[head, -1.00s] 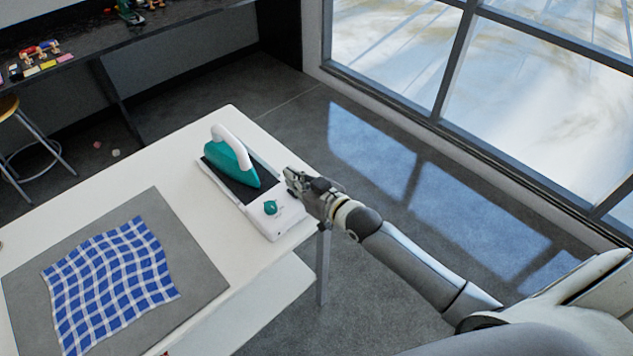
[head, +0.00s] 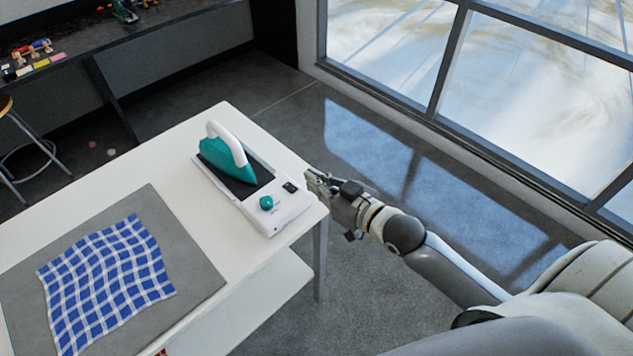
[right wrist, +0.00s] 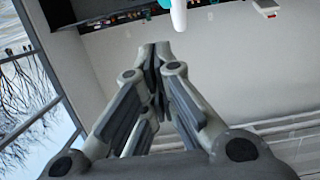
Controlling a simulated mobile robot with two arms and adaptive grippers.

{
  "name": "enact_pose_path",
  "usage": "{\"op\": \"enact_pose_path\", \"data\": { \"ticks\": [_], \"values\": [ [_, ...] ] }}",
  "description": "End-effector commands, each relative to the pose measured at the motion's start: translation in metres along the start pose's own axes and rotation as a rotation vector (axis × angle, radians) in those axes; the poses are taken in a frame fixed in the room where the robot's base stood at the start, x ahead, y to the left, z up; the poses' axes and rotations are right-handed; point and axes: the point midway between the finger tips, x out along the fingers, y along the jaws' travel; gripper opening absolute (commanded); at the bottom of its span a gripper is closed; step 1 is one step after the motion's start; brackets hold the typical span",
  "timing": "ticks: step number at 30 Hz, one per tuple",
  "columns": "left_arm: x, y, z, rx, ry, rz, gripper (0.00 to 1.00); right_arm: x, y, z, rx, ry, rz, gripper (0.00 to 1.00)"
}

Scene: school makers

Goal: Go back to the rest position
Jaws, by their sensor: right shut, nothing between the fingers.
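My right gripper (head: 316,181) is shut and empty, just off the right edge of the white table, beside the iron's base. In the right wrist view its fingers (right wrist: 161,52) are together with nothing between them. A teal iron (head: 227,160) with a white handle rests on a white base (head: 277,209) with a dark plate and a teal knob. The iron also shows in part at the top of the right wrist view (right wrist: 178,14). My left gripper is not in view.
The white table (head: 180,165) holds a grey mat (head: 196,264) with a blue-and-white checked cloth (head: 108,285). A stool (head: 22,145) and a dark bench (head: 75,50) stand at the back left. The floor right of the table, towards the window (head: 400,50), is clear.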

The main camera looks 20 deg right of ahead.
Motion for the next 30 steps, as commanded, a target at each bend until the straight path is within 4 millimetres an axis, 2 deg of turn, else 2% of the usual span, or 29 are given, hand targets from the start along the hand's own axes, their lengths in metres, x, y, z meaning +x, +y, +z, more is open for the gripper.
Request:
{"op": "enact_pose_path", "data": {
  "ticks": [13, 17, 23, 30],
  "values": [
    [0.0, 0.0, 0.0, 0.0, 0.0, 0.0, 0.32, 0.0, 0.0, 0.0, 0.0, -0.001, 0.0, 0.0],
    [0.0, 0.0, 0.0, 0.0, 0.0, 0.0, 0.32, -0.003, -0.006, 0.009, 0.002, -0.042, 0.004, 0.0],
    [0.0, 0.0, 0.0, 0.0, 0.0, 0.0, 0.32, -0.027, -0.03, 0.053, 0.009, -0.267, 0.032, 0.0],
    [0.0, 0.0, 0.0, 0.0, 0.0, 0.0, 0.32, -0.086, -0.056, 0.107, 0.028, -0.612, 0.089, 0.0]
  ]
}}
